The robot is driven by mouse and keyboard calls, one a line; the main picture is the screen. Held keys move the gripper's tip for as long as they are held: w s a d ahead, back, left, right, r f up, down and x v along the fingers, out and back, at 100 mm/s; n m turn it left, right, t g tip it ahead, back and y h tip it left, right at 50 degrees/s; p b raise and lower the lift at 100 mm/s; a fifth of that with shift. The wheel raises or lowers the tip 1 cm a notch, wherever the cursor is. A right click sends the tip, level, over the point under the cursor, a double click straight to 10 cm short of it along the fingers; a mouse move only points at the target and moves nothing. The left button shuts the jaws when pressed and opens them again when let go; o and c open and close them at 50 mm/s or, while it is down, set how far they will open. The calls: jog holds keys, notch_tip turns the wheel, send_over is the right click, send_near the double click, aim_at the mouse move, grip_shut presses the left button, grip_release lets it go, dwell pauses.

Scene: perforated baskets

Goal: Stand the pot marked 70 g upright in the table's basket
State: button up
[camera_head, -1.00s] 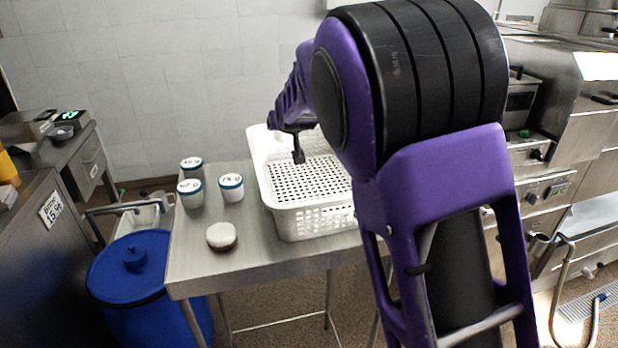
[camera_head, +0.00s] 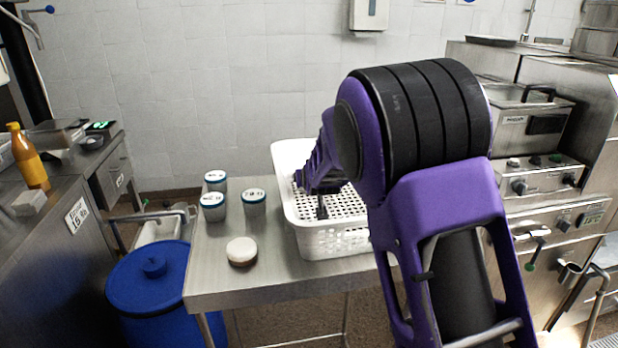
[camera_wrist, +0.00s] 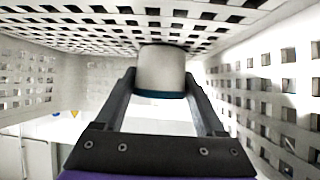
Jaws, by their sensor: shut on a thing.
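The white perforated basket (camera_head: 335,244) stands on the steel table (camera_head: 222,285). My gripper (camera_head: 322,208) reaches down inside it, partly hidden by my arm in the head view. In the wrist view my gripper (camera_wrist: 160,78) is shut on a whitish pot (camera_wrist: 161,68) with a blue-green band. That view looks inverted, with the slotted basket floor (camera_wrist: 90,35) at the top. The pot's plain end is at or very near this floor; I cannot tell whether it touches. The held pot looks upright, and its marking is not visible.
A round white-topped item (camera_head: 241,251) sits nearer the front edge. A blue bin (camera_head: 150,290) stands beside the table.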

jog(key=shift+f, duration=0.1)
jog(key=o, duration=1.4)
jog(key=shift+c, duration=0.2)
jog(key=shift+r, duration=0.2)
jog(key=shift+s+r, duration=0.15)
jog(key=shift+s, duration=0.15)
jog(key=v, duration=0.7)
